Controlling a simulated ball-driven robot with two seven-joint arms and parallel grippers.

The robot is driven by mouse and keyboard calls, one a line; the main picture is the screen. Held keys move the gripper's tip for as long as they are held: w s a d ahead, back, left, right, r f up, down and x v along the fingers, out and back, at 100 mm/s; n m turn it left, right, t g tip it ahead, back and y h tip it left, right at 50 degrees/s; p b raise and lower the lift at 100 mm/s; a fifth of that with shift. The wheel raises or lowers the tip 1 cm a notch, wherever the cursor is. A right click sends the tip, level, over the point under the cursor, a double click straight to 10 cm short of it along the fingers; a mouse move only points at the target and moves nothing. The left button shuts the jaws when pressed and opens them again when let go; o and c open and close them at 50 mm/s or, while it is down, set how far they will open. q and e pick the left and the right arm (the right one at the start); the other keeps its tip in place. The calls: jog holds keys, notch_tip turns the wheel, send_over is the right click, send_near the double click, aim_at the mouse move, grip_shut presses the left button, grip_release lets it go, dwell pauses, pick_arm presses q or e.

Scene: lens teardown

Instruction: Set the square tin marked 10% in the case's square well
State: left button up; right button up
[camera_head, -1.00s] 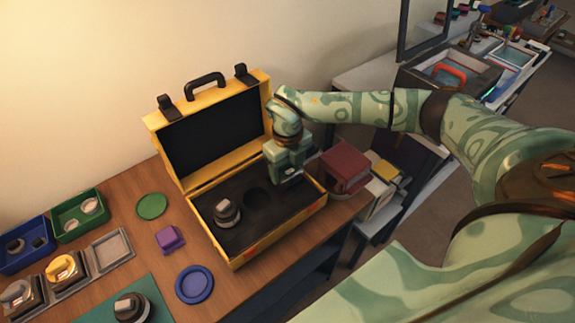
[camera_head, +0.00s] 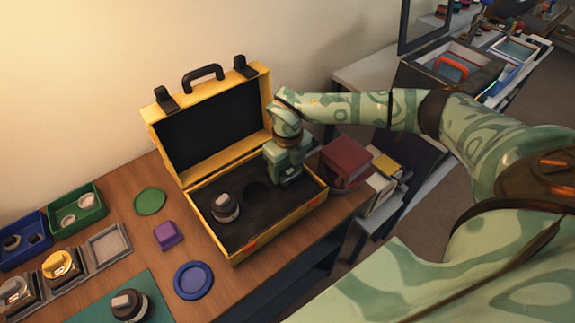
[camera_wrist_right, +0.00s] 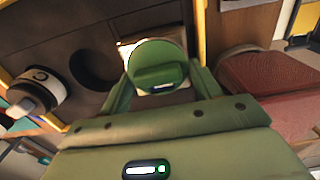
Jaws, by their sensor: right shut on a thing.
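The yellow case (camera_head: 232,258) stands open on the wooden table, with a dark insert (camera_head: 237,236). My right gripper (camera_head: 287,181) is low over the right end of the insert. In the right wrist view its fingers (camera_wrist_right: 160,88) are shut on the green round top of a square tin (camera_wrist_right: 157,62). Pale corners of the tin show around the green top; its mark is too small to read. The square well is hidden beneath, so I cannot tell whether the tin is seated. My left gripper is not in view.
A round dark lens part (camera_head: 225,207) stands in the case's left side, beside an empty round well (camera_head: 256,194).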

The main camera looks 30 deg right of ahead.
jog(key=shift+f, duration=0.5)
jog(key=o, duration=1.1)
jog(key=shift+w+r, duration=0.1)
jog(key=shift+d, duration=0.15)
jog(key=shift+c, duration=0.8)
jog(key=shift+r, duration=0.1)
jog(key=shift+w+r+p, duration=0.1)
jog(key=shift+r+p, duration=0.35)
jog(key=shift+r, duration=0.15)
jog(key=shift+o, duration=1.1)
jog(key=r+p, duration=0.2)
jog(key=shift+s+d+r, duration=0.1)
jog(key=shift+s+r, duration=0.1)
jog(key=shift+r, duration=0.1)
jog(key=r+p, duration=0.5)
jog(key=shift+a, duration=0.25)
